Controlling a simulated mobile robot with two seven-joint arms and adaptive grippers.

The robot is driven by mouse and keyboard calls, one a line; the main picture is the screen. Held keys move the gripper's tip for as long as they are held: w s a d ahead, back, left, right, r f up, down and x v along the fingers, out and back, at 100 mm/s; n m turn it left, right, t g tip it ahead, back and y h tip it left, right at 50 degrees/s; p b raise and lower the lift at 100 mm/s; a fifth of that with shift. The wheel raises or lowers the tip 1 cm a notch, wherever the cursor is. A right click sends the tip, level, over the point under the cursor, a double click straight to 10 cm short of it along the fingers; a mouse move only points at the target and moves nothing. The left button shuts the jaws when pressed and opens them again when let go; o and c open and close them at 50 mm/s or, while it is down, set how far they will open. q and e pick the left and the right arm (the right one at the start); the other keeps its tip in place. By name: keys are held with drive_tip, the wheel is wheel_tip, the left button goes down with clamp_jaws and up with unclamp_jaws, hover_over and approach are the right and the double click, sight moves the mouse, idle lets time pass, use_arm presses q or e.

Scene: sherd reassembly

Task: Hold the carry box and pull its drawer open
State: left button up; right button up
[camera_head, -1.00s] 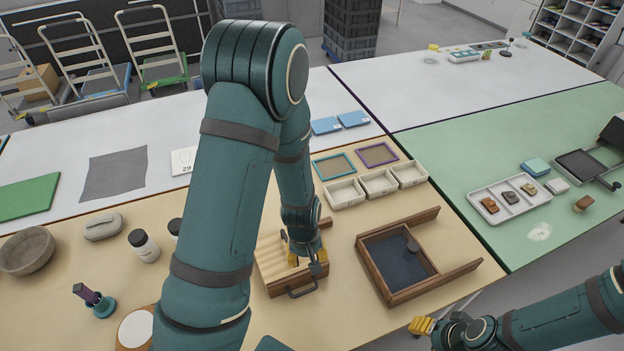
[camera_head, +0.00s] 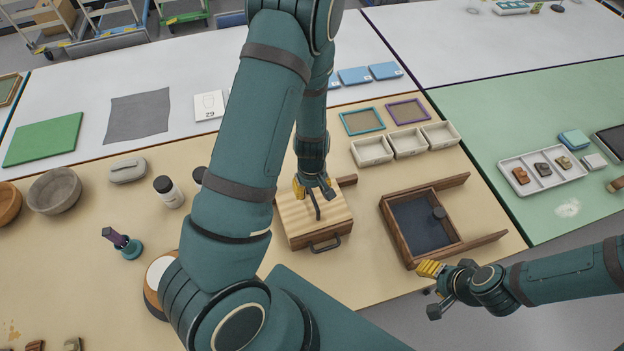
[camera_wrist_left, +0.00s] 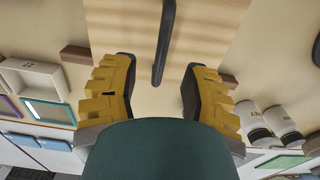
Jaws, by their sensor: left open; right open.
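The carry box (camera_head: 298,228) is a light wooden box with a striped top on the near table. A dark carry handle (camera_head: 317,208) runs along its top, and a dark drawer pull (camera_head: 325,246) is on its front. My left gripper (camera_head: 314,190) is open over the back part of the box. In the left wrist view the open yellow-backed fingers (camera_wrist_left: 160,88) stand either side of the handle (camera_wrist_left: 165,38), apart from it. Whether the drawer is fully closed is hard to tell. My right gripper (camera_head: 432,289) is open and empty by the table's front edge.
A wooden frame with a dark bed (camera_head: 402,248) lies right of the box. White bins (camera_head: 409,143) stand behind it. A bottle (camera_head: 168,191), a teal holder (camera_head: 130,249) and bowls (camera_head: 55,190) are left. A narrow strip in front of the box is clear.

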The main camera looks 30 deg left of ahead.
sight(312, 194)
use_arm(q)
drive_tip(key=shift+f, duration=1.8)
drive_tip(key=shift+o, duration=0.3)
